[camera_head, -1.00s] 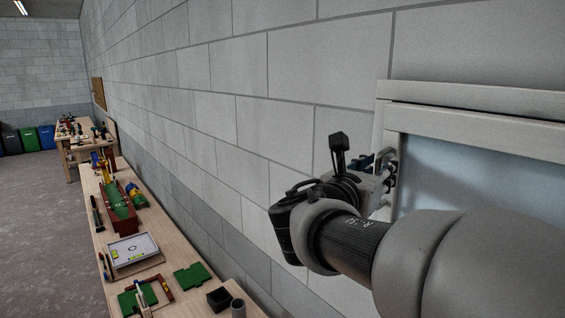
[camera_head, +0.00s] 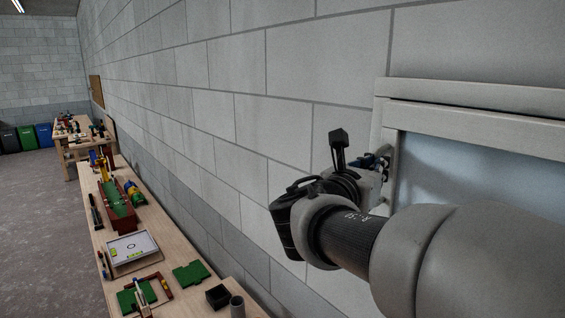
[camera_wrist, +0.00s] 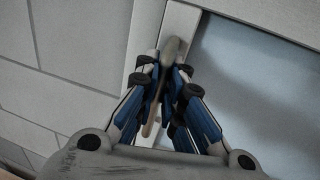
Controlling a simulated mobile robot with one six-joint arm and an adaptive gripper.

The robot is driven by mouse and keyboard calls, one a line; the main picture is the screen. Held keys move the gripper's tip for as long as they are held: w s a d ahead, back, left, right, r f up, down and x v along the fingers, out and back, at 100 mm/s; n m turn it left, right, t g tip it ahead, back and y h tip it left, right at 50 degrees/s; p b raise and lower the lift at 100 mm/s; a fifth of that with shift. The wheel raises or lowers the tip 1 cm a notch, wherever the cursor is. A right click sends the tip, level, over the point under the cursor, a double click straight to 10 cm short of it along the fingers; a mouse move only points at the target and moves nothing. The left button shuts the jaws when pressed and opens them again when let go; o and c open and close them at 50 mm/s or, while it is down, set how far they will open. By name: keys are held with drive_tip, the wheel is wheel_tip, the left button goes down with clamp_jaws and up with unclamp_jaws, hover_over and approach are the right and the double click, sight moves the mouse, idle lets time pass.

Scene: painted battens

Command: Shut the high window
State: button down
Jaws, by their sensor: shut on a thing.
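The high window shows at the right in the head view, with its pale outer frame (camera_head: 470,93), a pale sash (camera_head: 480,132) and a bluish pane (camera_head: 440,172). My gripper (camera_head: 378,161) is at the sash's left edge; its fingertips are partly hidden there. In the wrist view, the blue-and-grey fingers of my gripper (camera_wrist: 168,75) are shut on a slim grey-beige handle (camera_wrist: 173,50) in front of the sash's upright (camera_wrist: 178,22). The pane (camera_wrist: 245,70) lies to the right of it. I cannot tell how wide the sash stands open.
A block wall (camera_head: 260,130) runs along the left of the window. Below it, a long workbench (camera_head: 150,262) carries a red-and-green box, a white framed board and small parts. Another bench (camera_head: 72,143) and several bins (camera_head: 27,138) stand far back. The floor at left is clear.

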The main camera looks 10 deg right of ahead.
idle(0.3)
drive_tip(key=shift+w+d+r+p, duration=0.15)
drive_tip(key=shift+d+r+p, duration=0.2)
drive_tip(key=shift+p, duration=0.35)
drive_tip(key=shift+w+d+g+y+p, duration=0.45)
drive_tip(key=shift+d+g+y+p, duration=0.1)
drive_tip(key=shift+p, duration=0.4)
drive_tip(key=c, duration=1.7)
unclamp_jaws()
drive_tip(key=shift+f, duration=0.1)
drive_tip(key=v, duration=1.2)
drive_tip(key=shift+f, duration=0.1)
